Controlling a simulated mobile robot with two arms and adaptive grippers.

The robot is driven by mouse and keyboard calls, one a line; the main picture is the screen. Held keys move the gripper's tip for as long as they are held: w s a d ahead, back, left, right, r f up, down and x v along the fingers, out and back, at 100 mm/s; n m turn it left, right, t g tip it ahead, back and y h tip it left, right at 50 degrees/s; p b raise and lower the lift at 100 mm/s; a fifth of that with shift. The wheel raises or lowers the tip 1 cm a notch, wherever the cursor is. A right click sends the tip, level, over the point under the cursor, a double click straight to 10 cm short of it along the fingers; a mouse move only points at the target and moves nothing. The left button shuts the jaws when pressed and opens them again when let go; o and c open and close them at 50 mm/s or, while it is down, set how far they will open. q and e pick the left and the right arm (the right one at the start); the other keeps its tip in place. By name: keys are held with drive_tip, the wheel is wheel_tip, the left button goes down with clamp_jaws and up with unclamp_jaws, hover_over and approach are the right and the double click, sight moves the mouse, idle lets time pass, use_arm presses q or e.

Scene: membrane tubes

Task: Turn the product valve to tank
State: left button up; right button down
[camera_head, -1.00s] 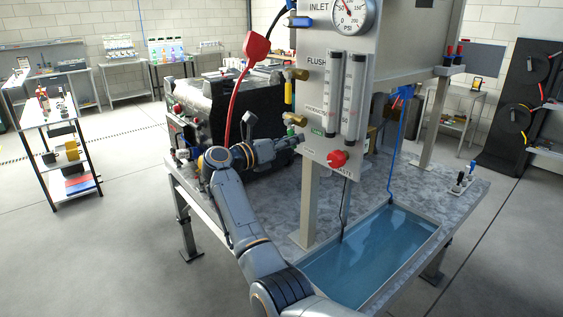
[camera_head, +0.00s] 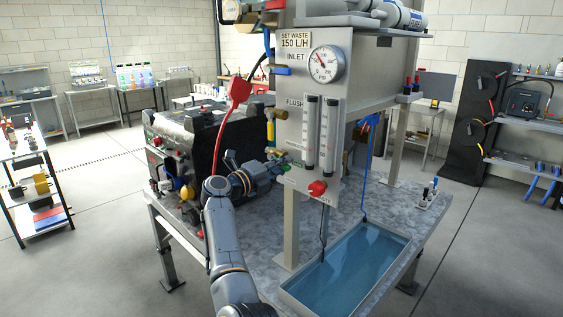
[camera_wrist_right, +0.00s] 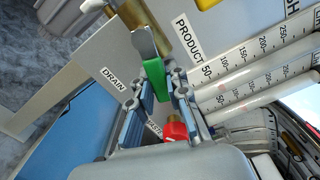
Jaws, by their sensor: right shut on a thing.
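The product valve has a green lever handle (camera_wrist_right: 155,72), upright in the right wrist view between the PRODUCT and DRAIN labels. My right gripper (camera_wrist_right: 160,97) is shut on this handle, with a finger on either side of it. In the head view my right gripper (camera_head: 279,166) is at the lower left edge of the grey panel (camera_head: 296,122), and the handle is mostly hidden there. The tank (camera_head: 393,238) of blue water is set in the bench below. My left gripper is not in view.
A red knob (camera_head: 317,188) sits low on the panel, close to my gripper. Two clear flow tubes (camera_head: 320,140) and a pressure gauge (camera_head: 326,64) are above it. A red hose (camera_head: 219,140) and a black pump unit (camera_head: 200,140) stand to the left.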

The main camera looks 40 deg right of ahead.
drive_tip(key=shift+r+n+p, duration=0.65)
drive_tip(key=shift+n+p, duration=0.15)
drive_tip(key=shift+n, duration=0.2)
drive_tip(key=shift+r+n+p, duration=0.1)
drive_tip(key=shift+n+p, duration=0.35)
drive_tip(key=shift+n, duration=0.15)
drive_tip(key=c, duration=1.3)
unclamp_jaws()
drive_tip(key=a, duration=0.7)
drive_tip(key=shift+s+a, duration=0.25)
drive_tip(key=shift+s, duration=0.05)
